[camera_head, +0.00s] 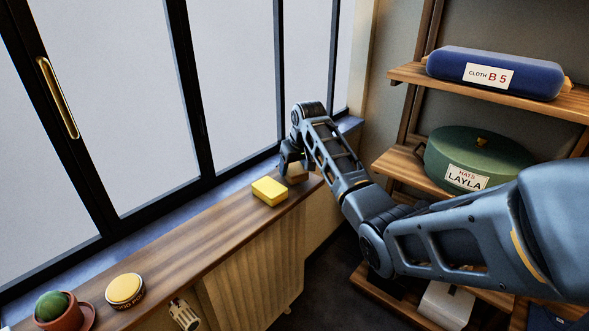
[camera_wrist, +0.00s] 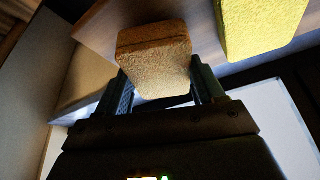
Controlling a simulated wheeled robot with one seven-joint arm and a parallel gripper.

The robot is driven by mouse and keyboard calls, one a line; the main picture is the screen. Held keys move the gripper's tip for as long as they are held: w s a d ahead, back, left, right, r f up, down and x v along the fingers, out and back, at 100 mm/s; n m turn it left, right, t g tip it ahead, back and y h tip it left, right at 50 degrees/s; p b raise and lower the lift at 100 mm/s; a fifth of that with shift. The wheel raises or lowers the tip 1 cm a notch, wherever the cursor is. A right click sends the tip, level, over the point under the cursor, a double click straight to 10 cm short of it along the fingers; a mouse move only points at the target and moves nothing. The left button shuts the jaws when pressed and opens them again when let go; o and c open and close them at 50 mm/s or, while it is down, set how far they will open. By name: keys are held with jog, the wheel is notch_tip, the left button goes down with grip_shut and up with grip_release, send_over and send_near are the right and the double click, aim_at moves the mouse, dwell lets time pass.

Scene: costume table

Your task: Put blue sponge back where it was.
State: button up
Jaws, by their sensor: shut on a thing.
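My gripper (camera_head: 293,160) is at the far end of the wooden ledge (camera_head: 185,250), beside the window. It is shut on a brown, rough-surfaced block (camera_wrist: 155,55), which looks like a sponge. The block (camera_head: 298,174) is partly hidden by my gripper in the head view. I cannot tell whether it touches the ledge. A yellow sponge (camera_head: 269,191) lies on the ledge just nearer than the block, apart from it. It also shows in the wrist view (camera_wrist: 260,25). I see no blue sponge in either view.
A round yellow-topped tin (camera_head: 125,289) and a potted cactus (camera_head: 56,309) stand on the near ledge. The ledge between tin and yellow sponge is clear. Shelves at the right hold a blue case (camera_head: 490,65) and a green hat box (camera_head: 475,150). Window panes border the ledge.

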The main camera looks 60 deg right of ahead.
jog(key=shift+f, duration=0.7)
jog(key=shift+f, duration=0.15)
jog(key=o, duration=0.9)
jog(key=shift+o, duration=0.2)
jog(key=v, duration=1.2)
